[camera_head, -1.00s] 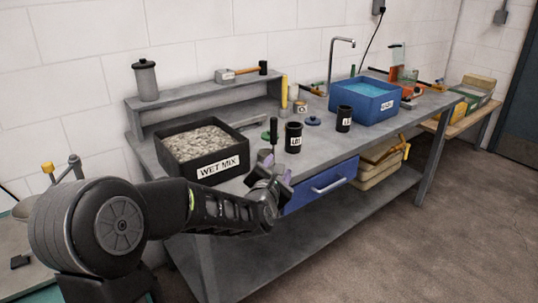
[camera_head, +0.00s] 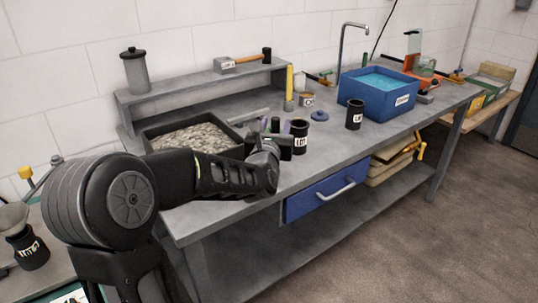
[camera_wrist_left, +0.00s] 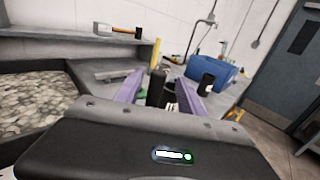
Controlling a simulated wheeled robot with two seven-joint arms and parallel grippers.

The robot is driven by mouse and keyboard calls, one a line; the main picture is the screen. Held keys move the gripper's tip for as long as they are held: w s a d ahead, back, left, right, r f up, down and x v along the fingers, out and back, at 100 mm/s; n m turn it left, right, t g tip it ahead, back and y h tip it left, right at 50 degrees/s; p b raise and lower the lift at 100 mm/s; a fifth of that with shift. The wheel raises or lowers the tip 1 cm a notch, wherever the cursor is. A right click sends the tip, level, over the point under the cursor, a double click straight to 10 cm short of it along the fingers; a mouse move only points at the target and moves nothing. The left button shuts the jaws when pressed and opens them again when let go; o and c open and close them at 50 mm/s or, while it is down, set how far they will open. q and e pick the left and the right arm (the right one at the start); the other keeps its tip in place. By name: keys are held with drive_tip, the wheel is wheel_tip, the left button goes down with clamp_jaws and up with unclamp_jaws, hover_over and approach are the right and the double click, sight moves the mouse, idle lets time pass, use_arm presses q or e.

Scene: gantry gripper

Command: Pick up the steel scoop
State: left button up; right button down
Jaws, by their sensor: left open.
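My left gripper (camera_head: 275,132) is open at the front of the workbench, right of the wet-mix tray. The wrist view shows its two purple fingers (camera_wrist_left: 160,84) apart. My right gripper is not in view.
The gravel-filled tray (camera_head: 150,137) is left of my gripper. A black labelled jar (camera_head: 299,138) stands close to its right, with another black jar (camera_head: 355,114) and a blue water tub (camera_head: 378,98) farther right. A shelf (camera_head: 190,84) runs behind.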

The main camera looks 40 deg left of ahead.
sight(277, 117)
use_arm(q)
drive_tip(key=shift+w+a, duration=0.15)
drive_tip(key=shift+w, duration=0.15)
drive_tip(key=shift+w+a, duration=0.1)
drive_tip(key=p+x, duration=0.2)
drive_tip(key=x, duration=0.2)
drive_tip(key=shift+w+a, duration=0.15)
drive_tip(key=shift+a, duration=0.1)
drive_tip(key=shift+w+a+f, duration=0.1)
drive_tip(key=shift+w+f, duration=0.05)
drive_tip(key=shift+w, duration=0.05)
clamp_jaws()
idle(0.5)
